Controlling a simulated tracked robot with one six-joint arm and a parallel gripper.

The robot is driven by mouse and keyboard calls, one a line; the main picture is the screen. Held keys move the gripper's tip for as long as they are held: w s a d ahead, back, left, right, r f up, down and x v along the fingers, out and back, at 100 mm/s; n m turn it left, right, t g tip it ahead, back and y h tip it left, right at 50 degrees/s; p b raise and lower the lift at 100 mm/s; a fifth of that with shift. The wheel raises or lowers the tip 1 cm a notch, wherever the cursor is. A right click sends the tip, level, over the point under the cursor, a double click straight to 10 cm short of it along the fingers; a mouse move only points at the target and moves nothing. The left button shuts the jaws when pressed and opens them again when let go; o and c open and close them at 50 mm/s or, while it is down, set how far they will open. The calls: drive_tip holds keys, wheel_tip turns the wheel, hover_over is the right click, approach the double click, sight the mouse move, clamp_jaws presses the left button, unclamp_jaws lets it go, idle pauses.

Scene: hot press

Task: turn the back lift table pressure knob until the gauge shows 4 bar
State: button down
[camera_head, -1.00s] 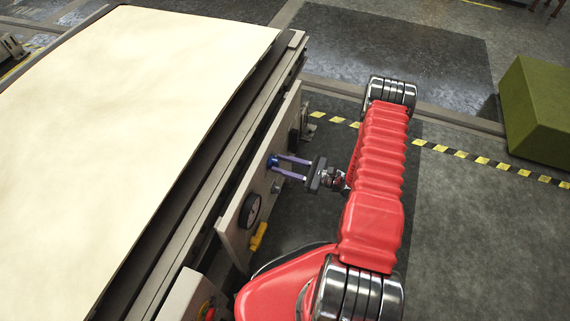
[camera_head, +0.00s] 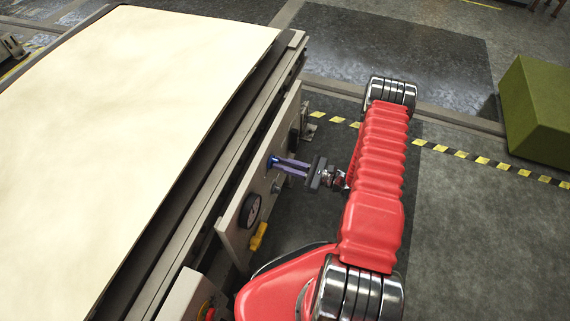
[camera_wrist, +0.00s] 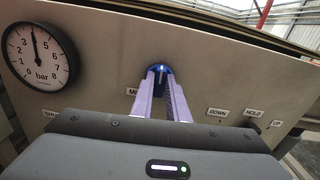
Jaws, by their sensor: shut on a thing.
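The blue pressure knob (camera_head: 271,162) is on the side panel of the press; it shows between my fingertips in the wrist view (camera_wrist: 159,69). My gripper (camera_wrist: 160,72) is shut on it, with both purple fingers reaching to the panel. The knob's label below is partly hidden by a finger. The black-rimmed pressure gauge (camera_wrist: 40,55) is to the left in the wrist view. Its needle points nearly straight up, between the 3 and the 5, near 4 bar. In the head view the gauge (camera_head: 250,211) is too small to read.
A yellow part (camera_head: 258,237) is below the gauge. DOWN (camera_wrist: 218,112), HOLD and UP labels are right of the knob. The press table's pale top (camera_head: 130,110) lies left of the panel. A green block (camera_head: 540,110) stands far right; open floor lies between.

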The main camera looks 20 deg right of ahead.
drive_tip(key=c, duration=1.7)
unclamp_jaws()
drive_tip(key=v, duration=1.3)
drive_tip(key=shift+s+d, duration=0.25)
drive_tip(key=shift+s, duration=0.05)
